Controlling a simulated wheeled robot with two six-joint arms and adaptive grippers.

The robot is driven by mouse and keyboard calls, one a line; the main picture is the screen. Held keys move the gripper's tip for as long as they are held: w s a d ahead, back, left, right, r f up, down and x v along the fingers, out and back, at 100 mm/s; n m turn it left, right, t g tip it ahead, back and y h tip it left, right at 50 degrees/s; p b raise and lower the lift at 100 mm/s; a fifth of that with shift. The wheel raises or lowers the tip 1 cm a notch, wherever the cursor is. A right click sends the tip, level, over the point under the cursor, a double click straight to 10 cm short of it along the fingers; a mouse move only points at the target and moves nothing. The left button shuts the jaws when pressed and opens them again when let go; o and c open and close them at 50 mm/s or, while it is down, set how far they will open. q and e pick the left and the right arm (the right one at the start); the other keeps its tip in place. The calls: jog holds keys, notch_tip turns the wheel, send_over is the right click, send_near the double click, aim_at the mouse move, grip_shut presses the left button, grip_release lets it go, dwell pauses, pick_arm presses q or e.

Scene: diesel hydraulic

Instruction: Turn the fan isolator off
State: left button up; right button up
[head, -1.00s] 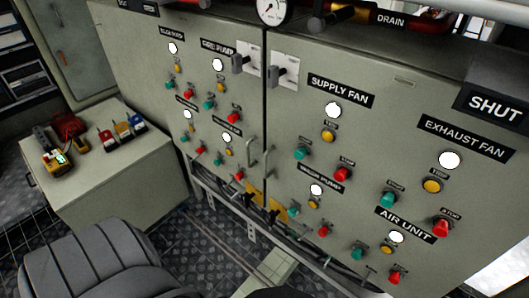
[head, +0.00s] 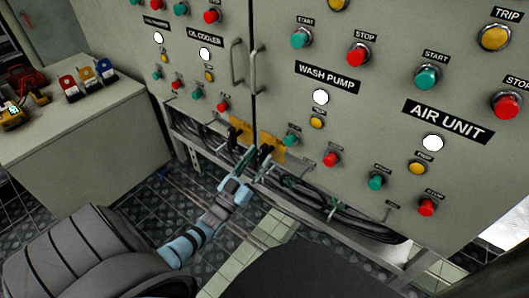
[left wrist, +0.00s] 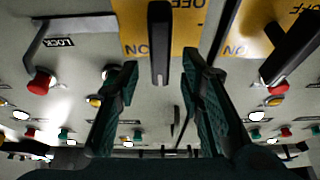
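Two yellow isolator plates with black handles sit low on the grey cabinet, side by side; the left handle (head: 239,131) and right handle (head: 267,153) show in the head view. Their labels are not readable. My left gripper (head: 238,168) is just in front of and below them. In the left wrist view the picture is upside down; the left gripper (left wrist: 160,72) is open, with one black handle (left wrist: 158,42) between its fingers, a gap on each side. That handle stands upright in the picture on a yellow ON/OFF plate (left wrist: 132,35). My right gripper is not in view.
The other handle (left wrist: 292,52) is close on the right in the wrist view. Push buttons and WASH PUMP (head: 327,77) and AIR UNIT (head: 447,121) labels cover the cabinet. Cables (head: 335,215) and a metal rail run below. A grey seat (head: 85,255) stands at lower left.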

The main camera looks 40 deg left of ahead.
aim_at(261, 153)
pick_arm(q)
jog(key=x, duration=0.3)
jog(key=shift+w, duration=0.15)
grip_shut()
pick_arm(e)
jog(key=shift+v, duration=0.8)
